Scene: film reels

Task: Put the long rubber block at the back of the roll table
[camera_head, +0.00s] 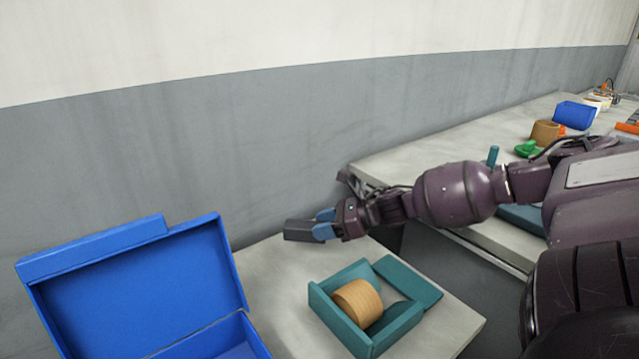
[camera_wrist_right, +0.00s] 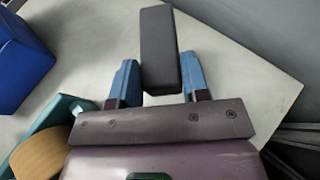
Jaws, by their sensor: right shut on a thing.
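The long rubber block (camera_head: 299,230) is dark grey and oblong. My right gripper (camera_head: 325,225) is shut on one end of it, with the blue fingers on its two sides. In the right wrist view the block (camera_wrist_right: 160,48) sticks out past the fingertips (camera_wrist_right: 158,80). The roll table (camera_head: 265,270) is a light grey top under the block, near its back edge by the wall. I cannot tell whether the block touches the top. My left gripper does not show.
A teal tray (camera_head: 328,310) with a tan roll (camera_head: 357,302) stands on the table's front part. An open blue box (camera_head: 140,290) stands at the left. Another table (camera_head: 400,165) at the right carries a blue bin (camera_head: 575,114) and a green piece (camera_head: 527,149).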

